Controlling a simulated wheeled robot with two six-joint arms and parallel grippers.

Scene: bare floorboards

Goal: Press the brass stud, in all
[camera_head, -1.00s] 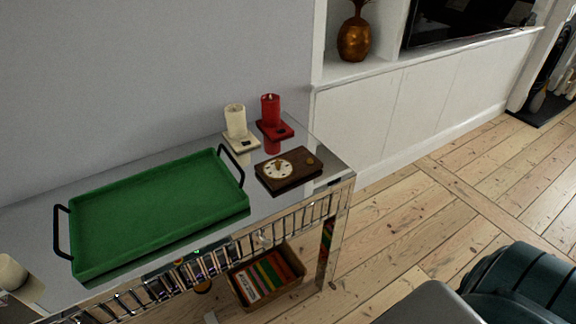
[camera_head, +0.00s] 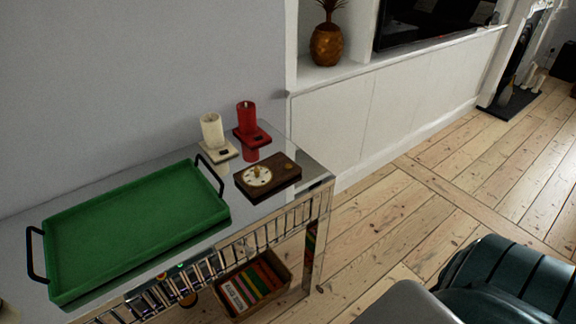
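A dark wooden block (camera_head: 270,187) lies near the right end of a mirrored console table (camera_head: 317,171). On its top is a round white dial (camera_head: 257,176) with a brass pointer. A small brass stud (camera_head: 281,162) sits on the same top, right of the dial. Neither gripper is in view, and nothing touches the block.
A green tray (camera_head: 130,228) with black handles fills the table's left part. A cream candle (camera_head: 212,130) and a red candle (camera_head: 246,117) stand on small bases behind the block. A box of books (camera_head: 250,284) sits under the table.

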